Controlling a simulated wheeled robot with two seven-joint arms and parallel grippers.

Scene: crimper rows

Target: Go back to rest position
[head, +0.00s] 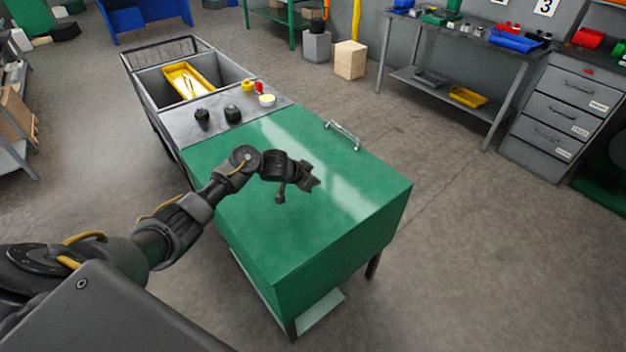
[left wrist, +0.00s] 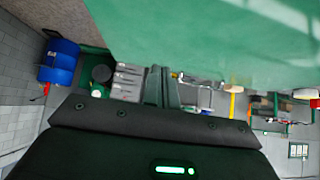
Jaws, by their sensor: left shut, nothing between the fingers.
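My left gripper (head: 308,180) is above the green top of the workbench (head: 345,215) in the head view. It is shut and empty. Its arm comes in from the lower left and reaches over the bench's left edge. In the left wrist view the closed fingers (left wrist: 161,86) show at the centre, with the green surface above them in the picture. My right gripper is in neither view.
The bench's far end has a grey basin with a yellow tray (head: 186,80), plus small dark, yellow and red items (head: 259,87). A metal handle (head: 343,134) stands at its right edge. A shelf table (head: 465,42) and a drawer cabinet (head: 565,115) stand right. Floor between is clear.

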